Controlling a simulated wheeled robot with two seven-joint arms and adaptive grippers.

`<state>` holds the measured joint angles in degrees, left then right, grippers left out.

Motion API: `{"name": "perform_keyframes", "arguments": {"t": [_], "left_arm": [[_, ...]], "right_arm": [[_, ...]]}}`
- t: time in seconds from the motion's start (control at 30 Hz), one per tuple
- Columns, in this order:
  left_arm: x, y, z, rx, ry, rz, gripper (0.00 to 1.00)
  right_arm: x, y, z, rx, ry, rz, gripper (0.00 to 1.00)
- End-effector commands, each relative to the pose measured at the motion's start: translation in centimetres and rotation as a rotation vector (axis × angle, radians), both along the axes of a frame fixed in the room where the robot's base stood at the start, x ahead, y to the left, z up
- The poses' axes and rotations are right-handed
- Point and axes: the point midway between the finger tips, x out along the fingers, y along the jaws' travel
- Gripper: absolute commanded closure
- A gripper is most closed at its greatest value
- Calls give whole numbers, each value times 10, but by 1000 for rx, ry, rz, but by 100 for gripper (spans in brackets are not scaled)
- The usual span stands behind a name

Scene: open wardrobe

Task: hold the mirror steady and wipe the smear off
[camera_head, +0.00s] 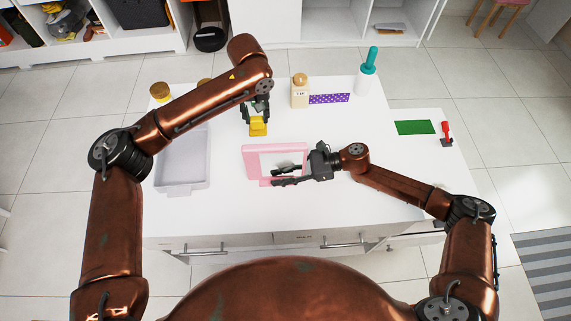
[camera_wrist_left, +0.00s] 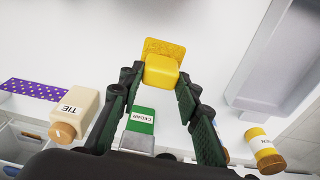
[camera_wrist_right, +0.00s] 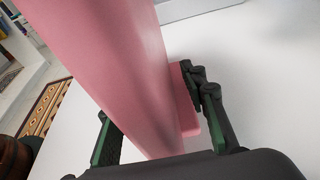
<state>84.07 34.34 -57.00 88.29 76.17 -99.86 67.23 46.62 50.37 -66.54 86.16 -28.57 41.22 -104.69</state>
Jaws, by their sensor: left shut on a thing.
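The pink-framed mirror (camera_head: 248,163) stands near the middle front of the white table. A grey patch shows on its pane; I cannot tell smear from reflection. My right gripper (camera_head: 280,176) is open at the mirror's right side. In the right wrist view its fingers (camera_wrist_right: 155,125) are apart on either side of the pink frame (camera_wrist_right: 125,65). My left gripper (camera_head: 257,116) is shut on a yellow sponge-like wiper (camera_head: 258,126), behind the mirror and to its left. In the left wrist view the wiper's yellow block (camera_wrist_left: 160,70) sits between the fingertips.
A grey tray (camera_head: 184,187) lies at the left. A green mat (camera_head: 415,127) and red-handled tool (camera_head: 446,133) lie right. A CEDAR-labelled item (camera_wrist_left: 142,120) shows below my left fingers.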

Motion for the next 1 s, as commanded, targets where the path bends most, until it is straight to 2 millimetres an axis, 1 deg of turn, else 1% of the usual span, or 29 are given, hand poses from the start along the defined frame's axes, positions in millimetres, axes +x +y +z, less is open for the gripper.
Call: {"name": "perform_keyframes", "arguments": {"t": [0.17, 0.27, 0.37, 0.6, 0.7, 0.83, 1.0], "left_arm": [[0, 0, 0, 0, 0, 0, 93], [0, 0, 0, 0, 0, 0, 93], [0, 0, 0, 0, 0, 0, 93], [0, 0, 0, 0, 0, 0, 93], [0, 0, 0, 0, 0, 0, 93], [0, 0, 0, 0, 0, 0, 93], [0, 0, 0, 0, 0, 0, 93]], "right_arm": [[0, -3, 0, 0, 1, -1, 61], [0, -12, 3, 0, 2, -2, 61], [1, -29, 8, -2, 1, -3, 61], [1, -78, 23, -1, 1, -3, 61], [1, -94, 28, -1, 1, -3, 61], [1, -108, 33, 0, 1, -1, 61], [0, -115, 35, 0, 1, 1, 61]]}}
